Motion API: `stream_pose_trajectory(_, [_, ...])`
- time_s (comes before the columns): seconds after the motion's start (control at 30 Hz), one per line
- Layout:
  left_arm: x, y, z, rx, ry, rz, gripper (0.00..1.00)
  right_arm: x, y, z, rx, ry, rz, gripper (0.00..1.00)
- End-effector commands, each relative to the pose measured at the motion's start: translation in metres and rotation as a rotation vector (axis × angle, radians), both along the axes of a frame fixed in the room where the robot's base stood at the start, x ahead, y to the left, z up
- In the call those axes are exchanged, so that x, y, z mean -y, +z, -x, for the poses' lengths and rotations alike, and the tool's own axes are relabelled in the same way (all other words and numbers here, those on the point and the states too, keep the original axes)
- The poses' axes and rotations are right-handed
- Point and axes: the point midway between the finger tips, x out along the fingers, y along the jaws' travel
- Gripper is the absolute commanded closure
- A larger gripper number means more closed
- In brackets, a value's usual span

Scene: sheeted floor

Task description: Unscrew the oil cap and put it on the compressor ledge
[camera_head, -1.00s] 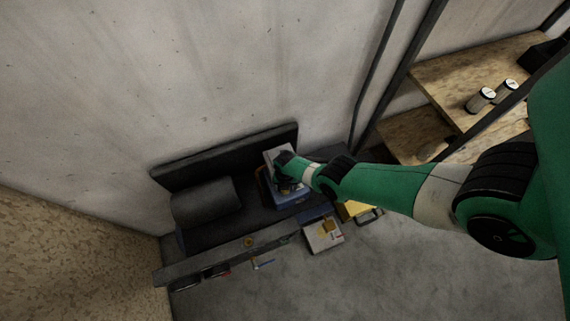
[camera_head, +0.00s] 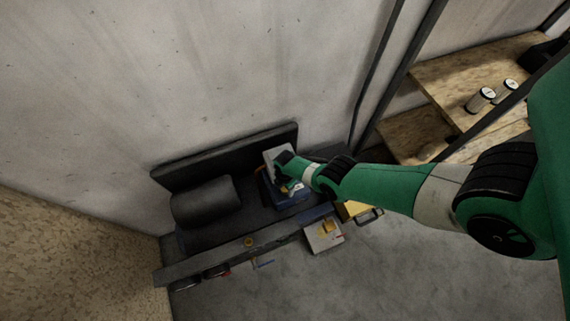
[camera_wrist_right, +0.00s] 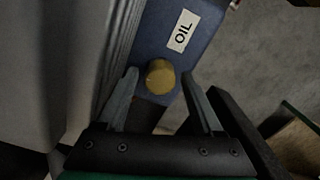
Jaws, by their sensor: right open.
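The yellow-brown round oil cap (camera_wrist_right: 160,77) sits on the blue housing (camera_wrist_right: 205,16) of the compressor, below a white label (camera_wrist_right: 182,31) reading OIL. My right gripper (camera_wrist_right: 160,73) is open, with one finger on each side of the cap. Gaps show between the cap and both fingers in the right wrist view. In the head view my right gripper (camera_head: 284,186) is at the blue housing (camera_head: 293,202), and the arm hides the cap. The long grey ledge (camera_head: 215,258) runs along the compressor's front. My left gripper is not in view.
A dark cylindrical tank (camera_head: 205,202) lies left of the housing. A grey ribbed body (camera_wrist_right: 88,50) stands close to my left finger in the wrist view. A pale box (camera_head: 322,238) and a yellow case (camera_head: 357,210) are on the floor. Wooden shelves (camera_head: 445,85) stand at right.

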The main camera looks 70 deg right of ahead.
Motion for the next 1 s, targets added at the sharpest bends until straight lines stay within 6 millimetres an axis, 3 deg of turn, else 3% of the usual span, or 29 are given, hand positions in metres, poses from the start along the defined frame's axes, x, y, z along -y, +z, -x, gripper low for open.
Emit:
stream_pose_trajectory(0.5, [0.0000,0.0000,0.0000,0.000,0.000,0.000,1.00,0.0000,0.0000,0.0000,0.000,-0.792,0.000,0.31])
stream_pose_trajectory(0.77, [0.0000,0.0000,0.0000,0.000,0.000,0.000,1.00,0.0000,0.0000,0.0000,0.000,-0.846,0.000,0.31])
stream_pose_trajectory(1.0, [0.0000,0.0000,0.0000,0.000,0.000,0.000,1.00,0.0000,0.0000,0.0000,0.000,-0.844,0.000,0.73])
